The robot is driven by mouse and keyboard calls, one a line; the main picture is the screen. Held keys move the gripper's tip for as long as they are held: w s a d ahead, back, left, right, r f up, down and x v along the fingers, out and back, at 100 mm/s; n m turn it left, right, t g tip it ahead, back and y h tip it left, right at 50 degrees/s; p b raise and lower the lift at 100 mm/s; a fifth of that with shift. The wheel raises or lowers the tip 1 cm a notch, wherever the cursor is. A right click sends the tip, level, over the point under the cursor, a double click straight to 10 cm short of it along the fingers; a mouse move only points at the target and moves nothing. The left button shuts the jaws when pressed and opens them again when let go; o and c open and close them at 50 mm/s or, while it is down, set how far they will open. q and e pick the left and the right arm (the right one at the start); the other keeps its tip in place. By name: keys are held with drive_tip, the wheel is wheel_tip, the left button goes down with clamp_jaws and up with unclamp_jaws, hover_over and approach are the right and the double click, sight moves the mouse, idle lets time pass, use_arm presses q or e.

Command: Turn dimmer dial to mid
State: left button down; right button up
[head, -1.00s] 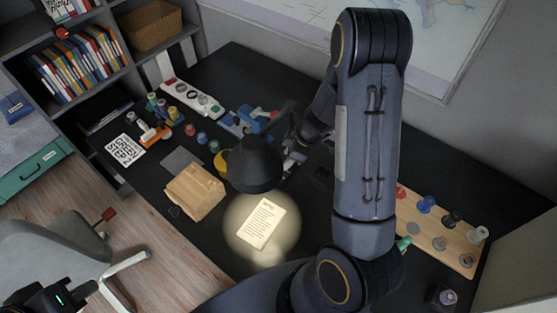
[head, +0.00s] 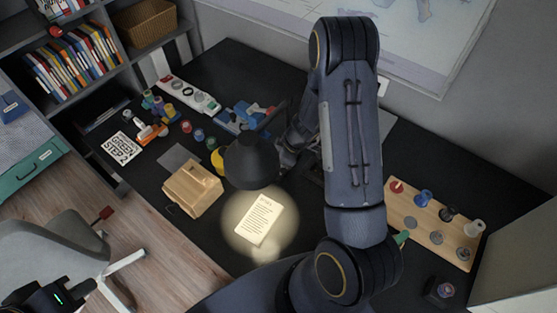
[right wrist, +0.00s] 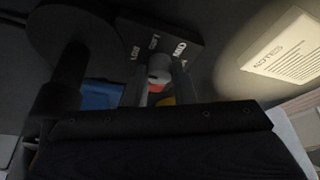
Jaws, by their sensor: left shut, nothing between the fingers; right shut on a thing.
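The dimmer dial (right wrist: 158,70) is a small grey knob on a dark plate (right wrist: 185,45) in the right wrist view. I cannot tell exactly where the knob points. In the head view the dial is hidden behind the lamp and my right arm. My left gripper (head: 48,298) is at the bottom left of the head view, shut and empty, away from the desk.
A black desk lamp (head: 250,163) stands close to my right gripper and lights a notes sheet (head: 258,222). A cardboard box (head: 193,188) is left of it. A wooden board with pegs (head: 430,232) lies to the right. A chair (head: 50,250) stands at the left.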

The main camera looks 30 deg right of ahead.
drive_tip(key=shift+f+m+b, duration=0.15)
drive_tip(key=shift+m+b, duration=0.25)
drive_tip(key=shift+b, duration=0.35)
clamp_jaws()
drive_tip(key=m+h+b, duration=0.1)
drive_tip(key=m+b, duration=0.1)
drive_tip(key=shift+t+b, duration=0.4)
drive_tip(key=shift+a+m+b, duration=0.1)
drive_tip(key=shift+m+b, duration=0.3)
drive_tip(key=shift+m, duration=0.1)
drive_tip(key=shift+m+h+b, duration=0.3)
drive_tip(key=shift+m+h, duration=0.2)
drive_tip(key=shift+m, duration=0.4)
drive_tip(key=shift+s+a+r+m+t+h, duration=0.1)
drive_tip(key=shift+r+m+t+h, duration=0.15)
drive_tip(key=shift+m, duration=0.65)
drive_tip(key=shift+m+h+p, duration=0.55)
drive_tip(key=shift+m+p, duration=0.1)
drive_tip(key=shift+m, duration=0.55)
drive_tip(key=shift+a+m+h+p, duration=0.1)
drive_tip(key=shift+m+h+p, duration=0.4)
drive_tip(key=shift+m+p, duration=0.65)
drive_tip(key=shift+f+m, duration=0.1)
drive_tip(key=shift+m, duration=0.25)
